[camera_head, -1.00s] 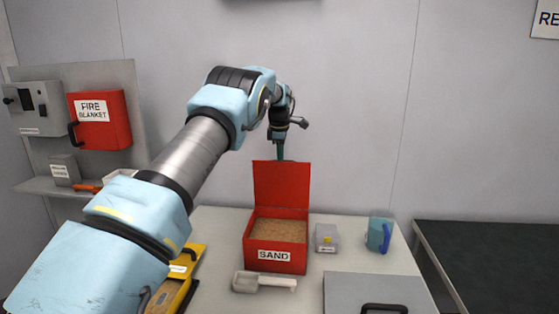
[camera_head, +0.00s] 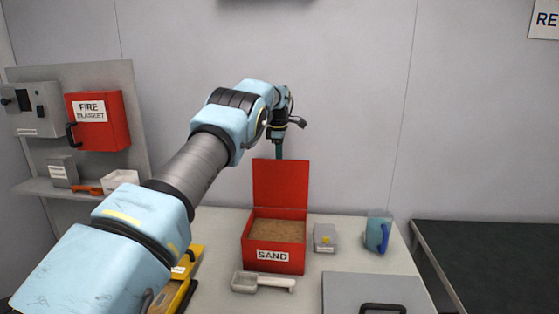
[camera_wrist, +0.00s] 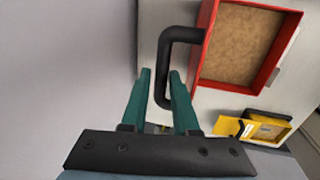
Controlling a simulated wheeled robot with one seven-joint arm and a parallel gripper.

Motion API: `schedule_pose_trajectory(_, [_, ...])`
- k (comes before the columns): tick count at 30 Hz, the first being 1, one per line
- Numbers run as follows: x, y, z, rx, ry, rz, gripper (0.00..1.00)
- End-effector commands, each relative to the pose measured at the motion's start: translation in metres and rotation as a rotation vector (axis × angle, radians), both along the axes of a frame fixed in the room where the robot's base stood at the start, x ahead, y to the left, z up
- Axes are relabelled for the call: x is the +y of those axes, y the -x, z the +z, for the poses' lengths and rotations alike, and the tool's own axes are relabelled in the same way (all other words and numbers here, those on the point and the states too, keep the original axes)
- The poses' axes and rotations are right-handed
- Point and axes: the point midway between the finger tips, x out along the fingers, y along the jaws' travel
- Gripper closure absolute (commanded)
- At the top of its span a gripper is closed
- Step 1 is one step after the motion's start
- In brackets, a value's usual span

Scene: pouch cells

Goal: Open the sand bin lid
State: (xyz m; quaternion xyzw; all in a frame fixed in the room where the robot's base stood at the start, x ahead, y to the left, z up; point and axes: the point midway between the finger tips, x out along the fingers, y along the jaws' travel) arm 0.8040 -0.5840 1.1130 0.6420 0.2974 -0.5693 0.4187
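The red sand bin (camera_head: 273,262) stands on the light table, with brown sand (camera_head: 276,230) visible inside. Its red lid (camera_head: 280,183) is up, roughly vertical at the bin's back edge. My gripper (camera_head: 279,152) is at the top of the lid, on its far side, its tips hidden behind it. In the wrist view, the two teal fingers of my gripper (camera_wrist: 161,72) are apart, with the lid's black handle (camera_wrist: 182,35) running past and partly between their tips. A gap shows between them, so they look open. Contact with the handle cannot be told.
A white scoop (camera_head: 262,283) lies before the bin. A small grey box (camera_head: 325,238) and a blue mug (camera_head: 378,233) stand to its right. A grey lidded box (camera_head: 350,288) is at front right, a yellow case (camera_head: 190,262) at left. The wall is close behind.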

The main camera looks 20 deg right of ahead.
Motion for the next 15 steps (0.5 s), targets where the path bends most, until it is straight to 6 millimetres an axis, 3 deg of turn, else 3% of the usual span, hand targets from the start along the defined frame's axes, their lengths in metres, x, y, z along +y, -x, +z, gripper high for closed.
schedule_pose_trajectory(5, [-0.0003, 0.0007, -0.0009, 0.002, 0.0, 0.0, 0.51])
schedule_pose_trajectory(15, [-0.0004, 0.0018, 0.0028, 0.003, 0.001, -0.001, 0.51])
